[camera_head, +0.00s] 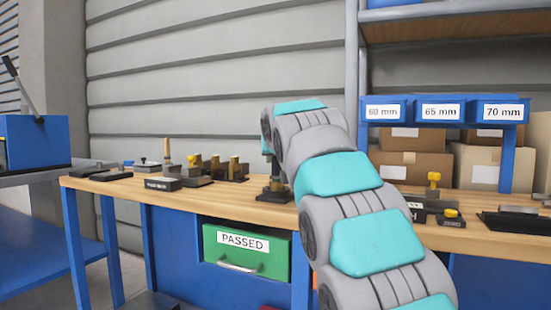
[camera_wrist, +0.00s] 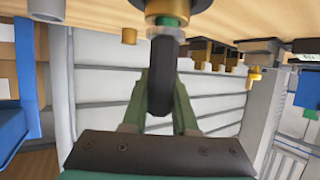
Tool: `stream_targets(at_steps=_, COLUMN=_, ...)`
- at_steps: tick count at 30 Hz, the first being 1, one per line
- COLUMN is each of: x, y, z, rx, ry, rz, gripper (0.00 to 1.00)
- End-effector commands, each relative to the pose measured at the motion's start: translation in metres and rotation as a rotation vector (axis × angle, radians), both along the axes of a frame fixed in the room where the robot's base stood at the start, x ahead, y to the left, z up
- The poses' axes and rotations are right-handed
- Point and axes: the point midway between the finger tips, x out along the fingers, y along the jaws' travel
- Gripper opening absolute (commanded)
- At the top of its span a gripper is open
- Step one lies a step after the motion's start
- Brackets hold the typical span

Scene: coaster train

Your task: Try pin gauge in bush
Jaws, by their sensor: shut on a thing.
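My gripper (camera_wrist: 160,108) has its two green fingers shut on the dark handle of the pin gauge (camera_wrist: 161,75) in the wrist view, which shows the bench upside down. I cannot tell whether the pin is inside the bush. In the head view a dark stand (camera_head: 273,190) is on the wooden bench (camera_head: 240,205) directly below the arm's end. The arm hides most of the gripper there.
Dark blocks and brass-coloured pieces (camera_head: 235,168) stand on the bench to the left, with a black labelled block (camera_head: 163,184). A yellow-topped piece (camera_head: 433,182) stands to the right. A green PASSED drawer (camera_head: 246,252) is below. Blue bins (camera_head: 437,108) hang at right.

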Motion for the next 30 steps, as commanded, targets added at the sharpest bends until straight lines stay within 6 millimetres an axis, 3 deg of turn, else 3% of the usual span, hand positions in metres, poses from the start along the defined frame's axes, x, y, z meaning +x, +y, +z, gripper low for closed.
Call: stream_targets(at_steps=30, x=-0.0002, y=0.0, z=-0.006, rx=0.0, ry=-0.001, rz=0.0, gripper=0.0)
